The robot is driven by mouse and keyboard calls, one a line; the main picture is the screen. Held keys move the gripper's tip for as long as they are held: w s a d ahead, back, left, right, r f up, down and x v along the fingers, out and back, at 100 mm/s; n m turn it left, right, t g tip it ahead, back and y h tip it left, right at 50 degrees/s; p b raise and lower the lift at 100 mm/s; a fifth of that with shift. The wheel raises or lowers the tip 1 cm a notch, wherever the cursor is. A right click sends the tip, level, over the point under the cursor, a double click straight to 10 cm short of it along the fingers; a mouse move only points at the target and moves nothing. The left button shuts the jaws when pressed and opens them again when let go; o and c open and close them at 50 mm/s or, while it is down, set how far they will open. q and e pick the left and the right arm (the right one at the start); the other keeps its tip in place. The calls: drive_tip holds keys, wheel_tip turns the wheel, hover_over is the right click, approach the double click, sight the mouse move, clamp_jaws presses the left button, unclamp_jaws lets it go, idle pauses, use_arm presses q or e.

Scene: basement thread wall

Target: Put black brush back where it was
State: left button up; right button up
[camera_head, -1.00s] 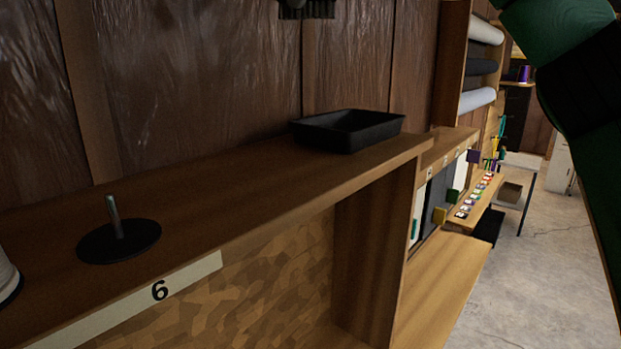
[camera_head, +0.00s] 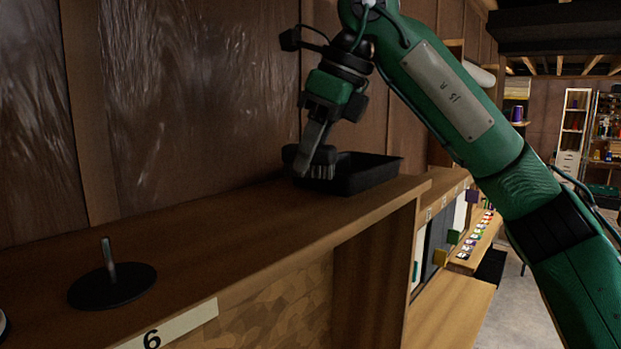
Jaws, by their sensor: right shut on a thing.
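My right gripper (camera_head: 311,150) is shut on the black brush (camera_head: 319,171), holding it with its bristles down. The brush is low over the wooden shelf top, at the left end of a shallow black tray (camera_head: 372,180). It overlaps the tray's left end in the picture; I cannot tell whether it touches the tray or the shelf. The tray stands on the shelf near its right end, and its inside is mostly hidden. My left gripper is not in view.
The wooden shelf top (camera_head: 225,215) is bare between the tray and a black disc with an upright metal pin (camera_head: 113,286). A label with a 6 (camera_head: 152,339) is on the shelf's front. A brown wall stands close behind.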

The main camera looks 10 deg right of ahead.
sight(315, 177)
drive_tip(key=shift+s+f+p, duration=0.1)
drive_tip(key=shift+f+p, duration=0.45)
drive_tip(key=shift+f, duration=1.75)
drive_tip(key=shift+f, duration=0.15)
drive_tip(key=o, duration=1)
